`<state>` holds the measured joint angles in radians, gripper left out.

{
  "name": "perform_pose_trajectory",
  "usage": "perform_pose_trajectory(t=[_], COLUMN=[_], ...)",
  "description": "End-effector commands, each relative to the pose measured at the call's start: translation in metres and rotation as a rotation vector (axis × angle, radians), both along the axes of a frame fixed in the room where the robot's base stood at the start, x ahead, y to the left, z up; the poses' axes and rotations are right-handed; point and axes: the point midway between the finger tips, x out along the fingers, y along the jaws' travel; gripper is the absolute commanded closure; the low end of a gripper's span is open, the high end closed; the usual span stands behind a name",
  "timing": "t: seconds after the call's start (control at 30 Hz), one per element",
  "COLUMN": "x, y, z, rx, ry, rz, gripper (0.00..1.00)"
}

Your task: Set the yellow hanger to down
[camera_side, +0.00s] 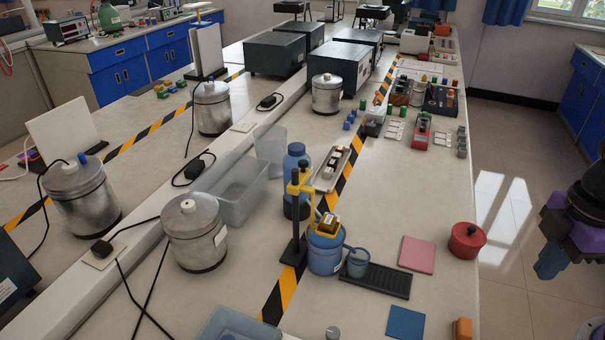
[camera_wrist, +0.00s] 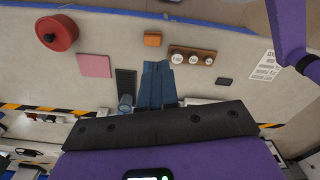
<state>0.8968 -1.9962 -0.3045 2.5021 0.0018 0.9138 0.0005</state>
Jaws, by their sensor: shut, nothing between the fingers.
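The yellow hanger (camera_side: 302,189) is on a black upright stand in the side view. Its arm reaches right and down to a yellow-and-brown block (camera_side: 328,224) at the mouth of a blue container (camera_side: 325,255). Whether the block touches the container cannot be told. My gripper (camera_side: 546,274) is at the far right of the side view, well away from the hanger and beyond the bench edge. In the wrist view my gripper's blue fingers (camera_wrist: 157,68) are together and empty. The hanger cannot be made out in the wrist view.
A small grey-blue cup (camera_side: 358,263) and black tray (camera_side: 376,281) sit right of the container. A blue bottle (camera_side: 296,165) stands close behind the hanger. A pink square (camera_side: 417,254), blue square (camera_side: 405,322) and red pot (camera_side: 466,240) lie nearer the bench edge.

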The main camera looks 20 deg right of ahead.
Motion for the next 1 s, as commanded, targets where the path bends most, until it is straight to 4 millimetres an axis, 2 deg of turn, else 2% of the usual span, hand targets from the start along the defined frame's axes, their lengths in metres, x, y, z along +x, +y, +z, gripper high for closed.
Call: perform_pose_trajectory(t=[0.07,0.1,0.23,0.27,0.37,0.47,0.7,1.0], x=[0.0,0.0,0.004,0.007,0.024,0.05,0.122,0.217], y=[0.0,0.0,0.005,0.008,0.025,0.049,0.103,0.151], z=[0.0,0.0,0.003,0.005,0.015,0.03,0.066,0.104], rx=[0.0,0.0,0.002,0.004,0.013,0.028,0.077,0.156], ry=[0.0,0.0,0.002,0.004,0.011,0.022,0.048,0.057], rz=[0.0,0.0,0.0,0.0,0.005,0.018,0.065,0.144], gripper=[1.0,0.97,0.54,0.5,0.5,0.5,0.5,0.5])
